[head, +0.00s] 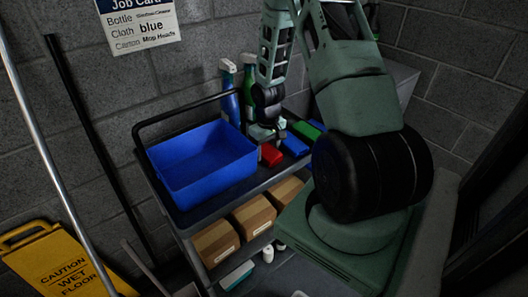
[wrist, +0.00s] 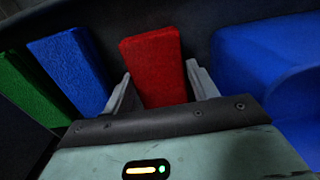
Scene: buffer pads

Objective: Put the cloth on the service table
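A red cloth block (head: 271,154) lies on the top shelf of the cart, right of the blue bin. In the wrist view the red cloth (wrist: 154,62) shows between the two fingers of my gripper (wrist: 158,88). The fingers are apart, one near each side of it, with no clear grip. My gripper also shows in the head view (head: 268,132), low over the shelf just behind the red cloth. A blue cloth (head: 295,144), also in the wrist view (wrist: 68,70), lies beside the red one. A green cloth (head: 307,130) lies beyond it. No service table can be made out for certain.
The cart's blue bin (head: 200,158) stands close left of the cloths. Spray bottles (head: 229,92) stand behind it. Cartons (head: 254,216) fill the lower shelf. A job card (head: 140,22) reads "Cloth blue". A yellow wet-floor sign (head: 60,264) stands at left.

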